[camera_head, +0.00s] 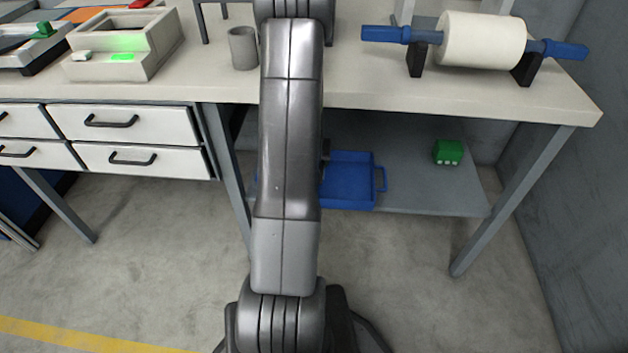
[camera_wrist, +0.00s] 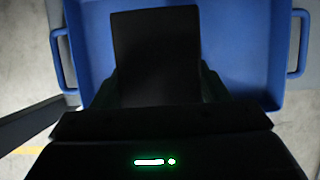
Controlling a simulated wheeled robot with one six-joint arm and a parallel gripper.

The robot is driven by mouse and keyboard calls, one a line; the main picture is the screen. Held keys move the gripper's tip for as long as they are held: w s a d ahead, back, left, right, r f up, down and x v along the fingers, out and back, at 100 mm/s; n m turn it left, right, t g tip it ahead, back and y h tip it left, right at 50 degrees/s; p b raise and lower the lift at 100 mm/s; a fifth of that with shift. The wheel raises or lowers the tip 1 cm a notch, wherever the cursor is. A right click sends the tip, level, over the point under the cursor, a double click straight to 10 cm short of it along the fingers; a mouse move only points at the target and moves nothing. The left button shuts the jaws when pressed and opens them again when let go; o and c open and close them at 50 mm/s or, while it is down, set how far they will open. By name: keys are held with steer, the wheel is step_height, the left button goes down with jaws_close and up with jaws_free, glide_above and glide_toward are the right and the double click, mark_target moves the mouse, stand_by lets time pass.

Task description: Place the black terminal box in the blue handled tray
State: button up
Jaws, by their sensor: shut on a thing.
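The blue handled tray (camera_head: 352,187) sits on the lower shelf under the workbench, its left part hidden behind my arm. In the wrist view the tray (camera_wrist: 240,45) fills most of the background, with a handle at each side. My gripper (camera_wrist: 158,84) is shut on the black terminal box (camera_wrist: 155,45), a dark block that shows in front of the tray floor. Whether the box touches the tray floor cannot be told. In the head view my arm hides the gripper and the box.
A green block (camera_head: 448,152) lies on the shelf (camera_head: 430,195), right of the tray. The bench top (camera_head: 380,95) is above, holding a grey cup (camera_head: 243,48) and a white roll on a blue bar (camera_head: 482,41). A table leg (camera_head: 512,200) stands at right.

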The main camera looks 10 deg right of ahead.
steer(key=shift+f+b, duration=4)
steer(key=shift+f, duration=0.4)
steer(key=shift+f, duration=0.1)
steer(key=o, duration=1.4)
steer(key=shift+r, duration=0.3)
steer(key=p+v, duration=0.6)
steer(key=v, duration=0.4)
steer(key=shift+p, duration=0.4)
steer(key=shift+p+v, duration=0.45)
steer(key=shift+v, duration=0.4)
